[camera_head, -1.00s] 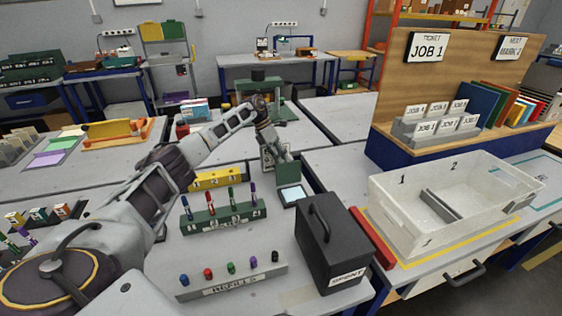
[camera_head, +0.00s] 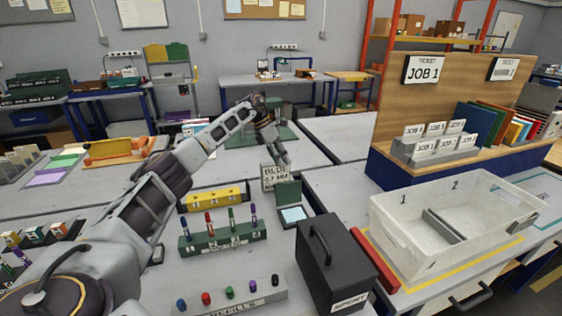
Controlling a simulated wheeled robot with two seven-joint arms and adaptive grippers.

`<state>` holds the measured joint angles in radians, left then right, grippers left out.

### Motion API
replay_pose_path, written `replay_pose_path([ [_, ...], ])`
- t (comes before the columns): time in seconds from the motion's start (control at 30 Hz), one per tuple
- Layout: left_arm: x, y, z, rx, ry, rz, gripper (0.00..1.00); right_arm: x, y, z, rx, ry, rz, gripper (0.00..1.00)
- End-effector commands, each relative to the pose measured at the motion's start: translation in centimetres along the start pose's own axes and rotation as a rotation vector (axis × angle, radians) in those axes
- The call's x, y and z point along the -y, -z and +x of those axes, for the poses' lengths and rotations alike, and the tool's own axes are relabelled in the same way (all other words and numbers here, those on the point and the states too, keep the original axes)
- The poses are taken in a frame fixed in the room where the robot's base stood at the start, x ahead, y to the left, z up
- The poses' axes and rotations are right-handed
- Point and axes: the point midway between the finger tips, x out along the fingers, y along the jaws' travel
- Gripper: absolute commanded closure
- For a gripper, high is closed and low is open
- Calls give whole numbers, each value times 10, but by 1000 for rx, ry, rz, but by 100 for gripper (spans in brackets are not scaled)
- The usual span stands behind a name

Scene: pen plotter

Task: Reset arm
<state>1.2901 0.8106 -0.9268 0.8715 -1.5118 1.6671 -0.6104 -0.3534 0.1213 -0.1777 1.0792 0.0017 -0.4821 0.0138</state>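My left arm comes in from the lower left and reaches across the bench. My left gripper (camera_head: 284,158) is above and behind a small open green case (camera_head: 289,196) with a pale pad, beside a small sign (camera_head: 272,176). The gripper's fingers point down and to the right. They are small and dark, so I cannot tell whether they are apart, and I see nothing held. My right gripper is out of view.
A green pen rack (camera_head: 222,240) with several pens, a yellow block (camera_head: 212,198) and a grey refill strip (camera_head: 232,299) stand below the arm. A black box (camera_head: 335,262) stands right of them. A white tray (camera_head: 400,243) is at the right, near a JOB 1 board (camera_head: 452,80).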

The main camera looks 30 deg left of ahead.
Motion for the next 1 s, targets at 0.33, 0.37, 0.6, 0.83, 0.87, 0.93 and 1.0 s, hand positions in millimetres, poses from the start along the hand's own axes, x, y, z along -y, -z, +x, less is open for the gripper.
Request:
replay_pose_path([
  [0.33, 0, 0, 0, 0, 1, 0, 66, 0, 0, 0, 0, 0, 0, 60],
  [0.37, 0, 0, 0, 0, 1, 0, 66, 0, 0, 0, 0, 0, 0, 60],
  [0.6, 4, -4, -10, 0, 1, 0, 66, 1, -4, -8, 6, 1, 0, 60],
  [0.83, 11, -12, -30, 0, 0, 0, 66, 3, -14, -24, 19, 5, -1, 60],
  [0.87, 12, -14, -32, 0, 0, 0, 66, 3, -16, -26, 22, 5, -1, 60],
  [0.93, 14, -16, -39, 0, 0, 0, 66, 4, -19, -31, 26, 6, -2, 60],
  [1.0, 16, -19, -45, 0, 0, 0, 66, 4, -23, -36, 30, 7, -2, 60],
])
